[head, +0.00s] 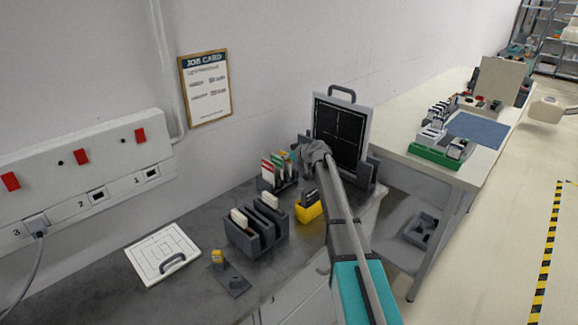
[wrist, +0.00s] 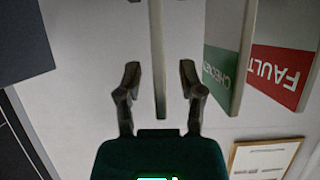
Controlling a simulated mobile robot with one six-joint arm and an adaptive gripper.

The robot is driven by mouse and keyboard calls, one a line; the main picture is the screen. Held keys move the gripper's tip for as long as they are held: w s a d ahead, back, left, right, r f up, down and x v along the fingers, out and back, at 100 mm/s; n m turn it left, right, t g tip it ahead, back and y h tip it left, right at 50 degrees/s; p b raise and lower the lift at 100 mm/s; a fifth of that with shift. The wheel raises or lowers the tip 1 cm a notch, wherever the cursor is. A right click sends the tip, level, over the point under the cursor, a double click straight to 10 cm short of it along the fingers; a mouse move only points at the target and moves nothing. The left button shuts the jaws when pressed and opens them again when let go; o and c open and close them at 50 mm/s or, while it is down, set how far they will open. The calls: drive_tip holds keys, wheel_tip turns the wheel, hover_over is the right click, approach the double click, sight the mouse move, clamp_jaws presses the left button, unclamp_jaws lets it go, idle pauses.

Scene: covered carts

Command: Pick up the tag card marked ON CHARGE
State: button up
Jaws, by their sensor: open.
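My gripper (wrist: 160,70) is open in the wrist view, with one finger on each side of a thin pale card (wrist: 157,40) seen edge-on. A gap shows between each finger and this card, and its marking cannot be read. To its right are a green card marked CHECKED (wrist: 222,72) and a red card marked FAULT (wrist: 277,78), both upside down in the picture. In the head view my gripper (head: 311,153) is at the right end of the card rack (head: 268,185), partly hiding it. I cannot read ON CHARGE on any card.
A black-screened panel with a handle (head: 341,132) stands just right of my gripper. A yellow bin (head: 309,212) and a dark slotted holder (head: 256,234) stand in front of the rack. A job card (head: 205,88) hangs on the wall behind.

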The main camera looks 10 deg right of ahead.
drive_tip(key=shift+c, duration=0.3)
clamp_jaws()
drive_tip(key=shift+r, duration=0.2)
wheel_tip(320, 180, up, 10)
drive_tip(key=p, duration=1)
drive_tip(key=shift+f, duration=0.2)
idle(0.4)
